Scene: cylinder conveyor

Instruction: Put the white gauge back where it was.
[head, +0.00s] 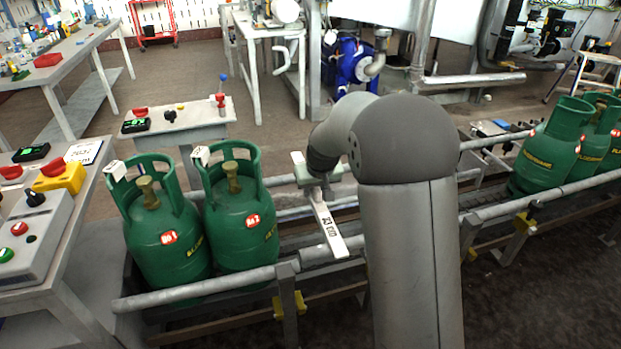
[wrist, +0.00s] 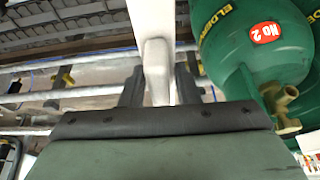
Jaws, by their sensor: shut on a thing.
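The white gauge (head: 329,232) is a long flat bar with dark lettering that seems to read "23 cm". My gripper (head: 316,180) is shut on it and holds it over the conveyor, to the right of two green gas cylinders. In the wrist view the gauge (wrist: 153,22) runs up out of the picture. Its rounded grip sits between the two dark fingers (wrist: 160,88). A green cylinder (wrist: 240,45) with a red "No 2" label is close on the right there. My arm hides part of the conveyor in the head view.
The two cylinders (head: 168,258) (head: 240,238) stand between the conveyor rails (head: 205,287); several more (head: 548,150) stand at the far right. A control table (head: 60,225) is at left. A small table (head: 195,120) behind the cylinders carries a scale-like display and has bare space.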

